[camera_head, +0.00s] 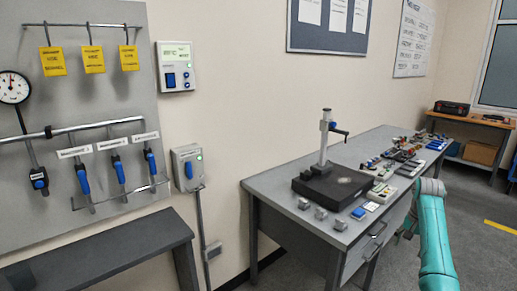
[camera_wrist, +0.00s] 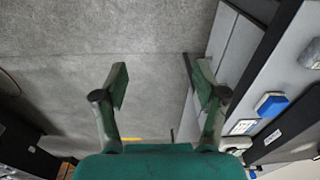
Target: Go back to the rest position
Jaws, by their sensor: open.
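My gripper (camera_wrist: 160,84) is open in the wrist view, its two green fingers wide apart with only grey floor (camera_wrist: 100,50) between them. Nothing is held. In the head view my teal arm rises at the lower right, in front of the grey workbench (camera_head: 270,188); the gripper end is mostly hidden behind the arm. The bench also shows along the right of the wrist view, with a blue item (camera_wrist: 271,104) on it, beside the right finger and apart from it.
A dark plate with a measuring stand (camera_head: 325,140) sits on the bench, with several small blocks in front and many parts behind. A dark low bench (camera_head: 95,245) stands below the wall panel (camera_head: 90,110). A far table (camera_head: 475,122) holds a case.

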